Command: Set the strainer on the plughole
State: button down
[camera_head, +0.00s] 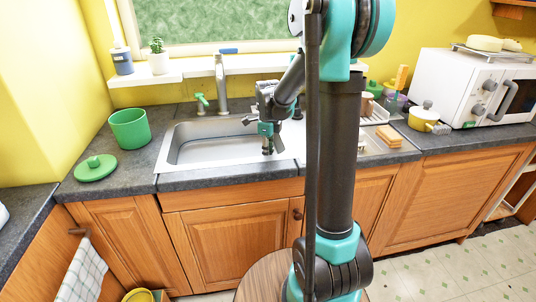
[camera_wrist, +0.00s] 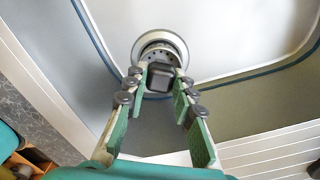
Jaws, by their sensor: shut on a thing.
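My gripper (camera_head: 267,147) is low at the front right of the steel sink basin (camera_head: 215,150). In the wrist view my gripper (camera_wrist: 161,77) has its green fingers shut on the dark square knob of the strainer (camera_wrist: 162,51), a round metal piece with small holes. The plughole (camera_wrist: 160,32) shows as a pale metal ring behind and around the strainer. The strainer looks roughly lined up with it. I cannot tell whether the strainer touches the plughole or hangs just above it. The head view does not show the strainer or plughole clearly.
The tap (camera_head: 221,85) stands behind the basin. A green pot (camera_head: 129,129) and green lid (camera_head: 95,168) are on the counter at left. A sponge (camera_head: 389,136), yellow pot (camera_head: 424,117) and microwave (camera_head: 455,82) are at right. The basin floor around the plughole is clear.

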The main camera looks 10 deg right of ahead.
jog(key=shift+f, duration=0.45)
dwell(0.3)
jog(key=c, duration=1.2)
grip_release()
jog(key=o, duration=1.2)
jog(key=shift+r, duration=0.15)
jog(key=shift+r, duration=3.4)
